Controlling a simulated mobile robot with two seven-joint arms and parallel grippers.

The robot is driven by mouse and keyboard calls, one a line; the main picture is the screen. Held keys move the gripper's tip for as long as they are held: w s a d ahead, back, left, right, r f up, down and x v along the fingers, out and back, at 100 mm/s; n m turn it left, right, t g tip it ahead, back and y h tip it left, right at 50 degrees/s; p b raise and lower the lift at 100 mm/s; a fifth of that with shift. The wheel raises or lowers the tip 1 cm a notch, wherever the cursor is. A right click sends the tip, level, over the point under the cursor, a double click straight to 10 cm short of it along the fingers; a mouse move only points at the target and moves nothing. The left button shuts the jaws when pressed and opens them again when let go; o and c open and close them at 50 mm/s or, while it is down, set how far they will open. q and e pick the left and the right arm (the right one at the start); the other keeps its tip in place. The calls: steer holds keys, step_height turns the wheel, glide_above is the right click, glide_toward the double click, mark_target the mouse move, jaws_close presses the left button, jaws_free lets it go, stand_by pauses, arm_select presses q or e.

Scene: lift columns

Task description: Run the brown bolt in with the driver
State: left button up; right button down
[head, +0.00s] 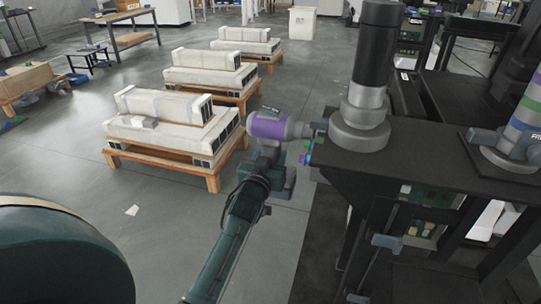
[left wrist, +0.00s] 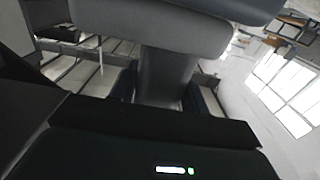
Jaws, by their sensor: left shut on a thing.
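The driver (head: 268,126), with a purple body and a grey nose, is held up in the head view with its nose pointing right. My left gripper (head: 271,151) is shut on the driver's handle below the body. In the left wrist view, the driver's grey underside (left wrist: 155,35) fills the top, and its handle runs down between the fingers. The nose is close to the grey base flange of a dark lift column (head: 372,60); I cannot tell whether it touches. I cannot make out the brown bolt. My right gripper is not in view.
Small green, blue and purple parts (head: 306,155) show at the left edge of the black bench (head: 420,165). A second column (head: 523,125) with coloured bands stands at right. Pallets with white blocks (head: 165,135) stand on the floor behind. Floor left of the bench is open.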

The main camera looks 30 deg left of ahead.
arm_select(q)
steer(key=shift+w+d+r+p, duration=0.2)
steer(key=shift+d+r+p, duration=0.05)
steer(key=shift+d+p, duration=0.4)
stand_by(1.8)
steer(key=shift+a, duration=0.2)
steer(key=shift+a, duration=0.15)
steer(key=shift+s+a+p, duration=0.2)
steer(key=shift+a+p, duration=0.15)
steer(key=shift+a, duration=0.4)
steer(key=shift+s+a+p, duration=0.2)
steer(key=shift+a+p, duration=0.1)
steer(key=shift+a, duration=0.4)
steer(key=shift+s+a+p, duration=0.2)
steer(key=shift+a+p, duration=0.15)
steer(key=shift+a, duration=0.4)
steer(key=shift+a, duration=0.1)
steer(key=a, duration=0.2)
steer(key=s+a+p, duration=0.1)
steer(key=shift+a, duration=0.35)
